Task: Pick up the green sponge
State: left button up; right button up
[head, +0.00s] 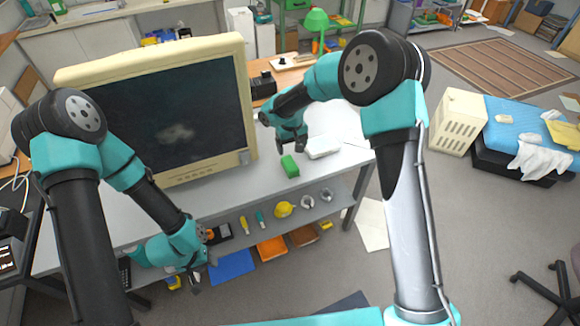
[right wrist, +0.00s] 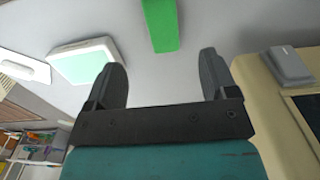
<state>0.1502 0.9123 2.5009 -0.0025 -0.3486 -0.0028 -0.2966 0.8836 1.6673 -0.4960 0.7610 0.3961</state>
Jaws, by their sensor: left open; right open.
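The green sponge (head: 290,166) lies on the grey desk near its front edge, right of the large monitor. It also shows in the right wrist view (right wrist: 161,24), cut by the top edge, lying beyond the fingertips. My right gripper (head: 290,146) is just behind and above the sponge in the head view. In the right wrist view its two fingers (right wrist: 164,75) are apart with nothing between them, and the sponge is ahead of the gap. My left gripper (head: 197,276) is low at the desk's front left, away from the sponge; its fingers are small in view.
A big beige monitor (head: 170,110) stands on the desk left of the sponge. A white box (head: 323,146) lies just right of the sponge. Below the desk a shelf (head: 270,228) holds a yellow item (head: 284,209) and tools. Bare desk lies in front of the monitor.

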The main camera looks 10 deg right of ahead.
aim_at(291, 165)
notch_tip(291, 165, down, 5)
jog(key=shift+f, duration=0.2)
jog(key=shift+f, duration=0.1)
jog(key=shift+s+a+f, duration=0.1)
jog(key=shift+f, duration=1.2)
jog(key=shift+s+f, duration=0.1)
jog(key=shift+f, duration=1.15)
jog(key=shift+c, duration=0.3)
jog(key=c, duration=1)
jog(key=shift+o, duration=0.2)
jog(key=shift+r, duration=0.1)
